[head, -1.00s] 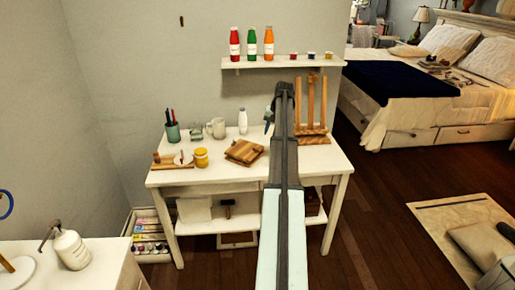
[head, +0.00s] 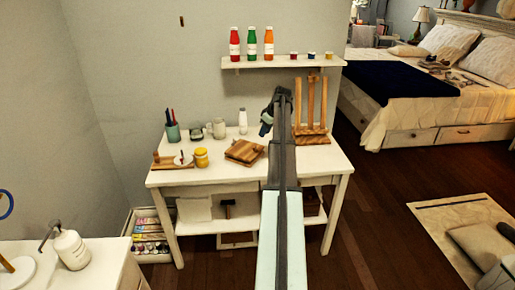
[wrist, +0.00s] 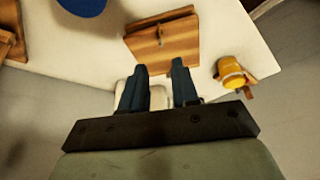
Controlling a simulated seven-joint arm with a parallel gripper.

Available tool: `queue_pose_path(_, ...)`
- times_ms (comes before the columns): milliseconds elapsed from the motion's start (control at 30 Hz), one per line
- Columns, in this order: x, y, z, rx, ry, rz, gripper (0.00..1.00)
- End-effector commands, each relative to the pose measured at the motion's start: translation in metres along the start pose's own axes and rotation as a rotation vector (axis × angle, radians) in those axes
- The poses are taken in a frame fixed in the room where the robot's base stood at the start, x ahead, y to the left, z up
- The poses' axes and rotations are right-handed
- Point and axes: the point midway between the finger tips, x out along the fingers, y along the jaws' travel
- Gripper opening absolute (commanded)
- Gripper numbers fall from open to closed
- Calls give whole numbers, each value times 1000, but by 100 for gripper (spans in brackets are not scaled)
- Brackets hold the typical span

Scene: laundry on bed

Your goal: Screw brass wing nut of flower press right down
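The flower press (head: 243,152), striped wooden boards, lies on the white table in the head view. In the wrist view the press (wrist: 175,45) is just beyond my fingertips. A small upright piece (wrist: 160,36), perhaps the wing nut's post, shows on it, but the brass nut is too small to make out. My gripper (wrist: 160,68) is open, its two dark blue fingers apart with nothing between them. In the head view my gripper (head: 266,123) is above the table, to the right of the press and partly hidden by my arm.
The white table (head: 215,178) also holds a yellow jar (head: 201,158), a pen cup (head: 172,130), a mug (head: 219,128), a white bottle (head: 243,122) and a wooden easel (head: 311,115). A shelf with bottles (head: 290,63) is above.

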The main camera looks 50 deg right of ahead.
Motion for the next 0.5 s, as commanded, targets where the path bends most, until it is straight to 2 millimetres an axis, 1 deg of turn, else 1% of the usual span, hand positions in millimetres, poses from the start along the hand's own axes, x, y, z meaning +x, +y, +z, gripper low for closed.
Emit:
queue_pose_path(33,9,0,0,0,-1,-2,30)
queue_pose_path(300,57,0,0,2,-1,-2,30)
queue_pose_path(500,89,0,0,2,-1,-1,30)
